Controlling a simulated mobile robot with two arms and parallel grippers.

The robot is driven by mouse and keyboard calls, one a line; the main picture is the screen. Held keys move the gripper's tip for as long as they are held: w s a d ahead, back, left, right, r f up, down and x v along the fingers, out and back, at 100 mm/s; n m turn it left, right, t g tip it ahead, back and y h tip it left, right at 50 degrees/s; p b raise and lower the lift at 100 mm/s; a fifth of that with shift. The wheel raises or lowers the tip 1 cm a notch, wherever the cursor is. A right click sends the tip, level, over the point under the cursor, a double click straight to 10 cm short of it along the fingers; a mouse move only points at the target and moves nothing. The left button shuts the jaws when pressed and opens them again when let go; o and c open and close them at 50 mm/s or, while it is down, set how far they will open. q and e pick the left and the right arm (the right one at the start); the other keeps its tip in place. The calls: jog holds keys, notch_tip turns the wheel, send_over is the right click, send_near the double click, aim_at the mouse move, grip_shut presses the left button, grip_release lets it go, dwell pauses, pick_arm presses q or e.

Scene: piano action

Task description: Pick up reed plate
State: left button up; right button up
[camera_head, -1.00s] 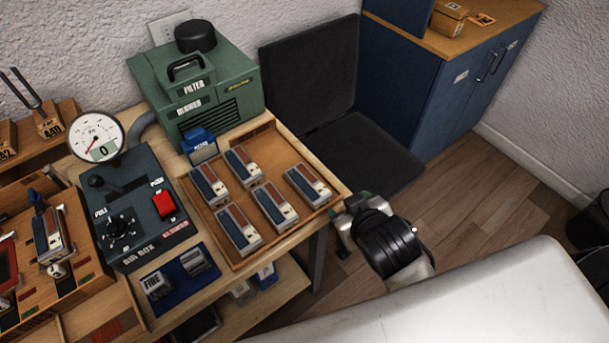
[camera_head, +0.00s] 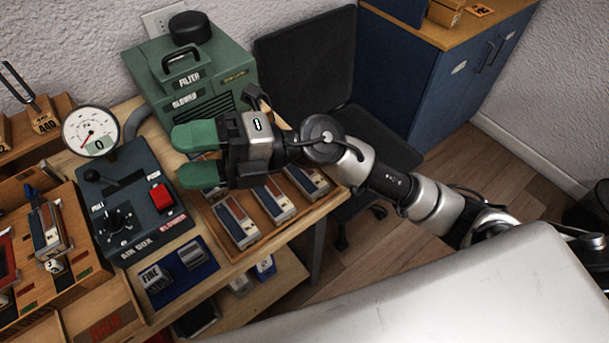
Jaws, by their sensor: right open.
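Several reed plates, brown and blue with silvery ends, lie in a wooden tray (camera_head: 247,258) on the bench. Three show clearly: one reed plate at front left (camera_head: 236,222), a middle one (camera_head: 272,204) and a right one (camera_head: 306,181). The back ones are hidden behind my right gripper (camera_head: 197,155). It has green fingertips, points left, and is open with nothing seen between its fingers. It hangs over the back left of the tray. A similar plate (camera_head: 46,230) stands in the wooden fixture at far left. My left gripper is not in view.
A green filter and blower box (camera_head: 205,70) stands behind the gripper. Left of the tray are the air box (camera_head: 135,205) with a red switch and a round gauge (camera_head: 91,131). A blue mat (camera_head: 205,268) with metal blocks lies in front. A black chair (camera_head: 305,65) stands behind my arm.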

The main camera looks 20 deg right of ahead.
notch_tip(320, 180, down, 4)
jog(key=n+g+h, duration=0.2)
jog(key=n+h, duration=0.1)
jog(key=h, duration=0.1)
jog(key=t+h, duration=0.3)
jog(key=h, duration=1.4)
send_over(305, 174)
notch_tip(305, 174, down, 8)
jog(key=f, duration=0.5)
jog(key=shift+s+d+p, duration=0.1)
jog(key=shift+d+p, duration=0.15)
jog(key=shift+p, duration=0.1)
jog(key=f, duration=0.1)
jog(key=f+p, duration=0.1)
jog(key=f, duration=0.2)
jog(key=shift+a+f, duration=0.25)
jog(key=shift+f, duration=0.5)
jog(key=c, duration=0.8)
